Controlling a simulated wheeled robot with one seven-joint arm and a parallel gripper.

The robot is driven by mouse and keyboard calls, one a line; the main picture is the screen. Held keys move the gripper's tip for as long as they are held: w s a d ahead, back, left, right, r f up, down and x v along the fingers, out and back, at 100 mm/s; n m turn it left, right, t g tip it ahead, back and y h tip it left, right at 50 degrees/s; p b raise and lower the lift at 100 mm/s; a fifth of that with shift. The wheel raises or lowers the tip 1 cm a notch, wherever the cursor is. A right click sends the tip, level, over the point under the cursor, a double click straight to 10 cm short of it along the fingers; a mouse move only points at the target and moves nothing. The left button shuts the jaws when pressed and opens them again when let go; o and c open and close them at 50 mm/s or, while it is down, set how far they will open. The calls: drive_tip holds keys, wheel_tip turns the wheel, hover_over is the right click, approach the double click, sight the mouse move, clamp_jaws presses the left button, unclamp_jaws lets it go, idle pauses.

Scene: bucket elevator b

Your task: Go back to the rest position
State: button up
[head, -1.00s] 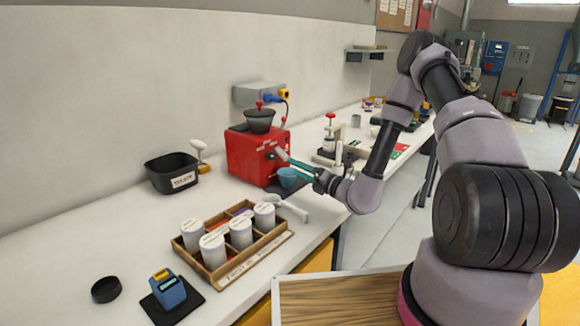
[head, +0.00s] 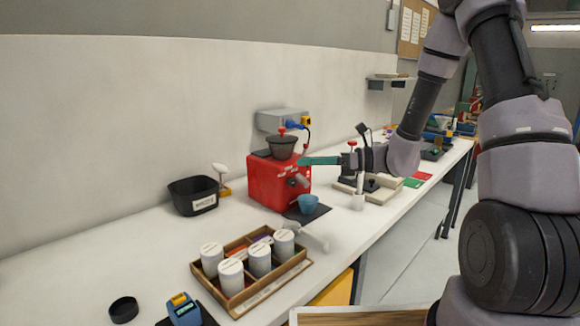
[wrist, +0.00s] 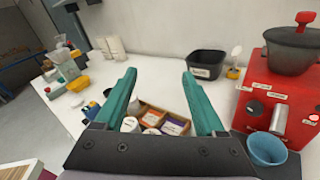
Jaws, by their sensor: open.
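My gripper (head: 318,160) has teal fingers and points left in the head view, level and above the counter, in front of the red machine (head: 266,184). In the wrist view its two fingers (wrist: 159,76) are spread apart with nothing between them. A small blue cup (head: 308,203) stands on a dark mat under the machine's spout, below the gripper and apart from it. The cup also shows at the lower right of the wrist view (wrist: 267,150). My arm comes down to the gripper from the upper right.
A wooden tray (head: 236,312) with several white canisters stands at the front. A black bin (head: 192,196) is left of the machine. A white-handled tool (head: 315,237) lies near the counter edge. A press-like device (head: 378,185) stands right of the gripper. Floor at right is clear.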

drive_tip(key=s+d+r+n+g+h, duration=0.2)
drive_tip(key=s+d+r+n+h, duration=0.15)
drive_tip(key=s+n, duration=0.25)
drive_tip(key=s+d+r+n+g+h, duration=0.1)
drive_tip(key=s+d+r+n+h, duration=0.1)
drive_tip(key=s+r+n+h, duration=0.25)
drive_tip(key=s+d+r+n+t+h, duration=0.3)
drive_tip(key=d+r+n+t, duration=0.1)
drive_tip(key=d, duration=0.3)
drive_tip(key=s+d+r+n+t+h, duration=0.3)
drive_tip(key=s+d+r+n+h, duration=0.1)
drive_tip(key=d, duration=0.3)
drive_tip(key=shift+s+r+t, duration=0.15)
drive_tip(key=shift+r+t, duration=0.25)
drive_tip(key=shift+r, duration=0.15)
drive_tip(key=shift+c, duration=0.4)
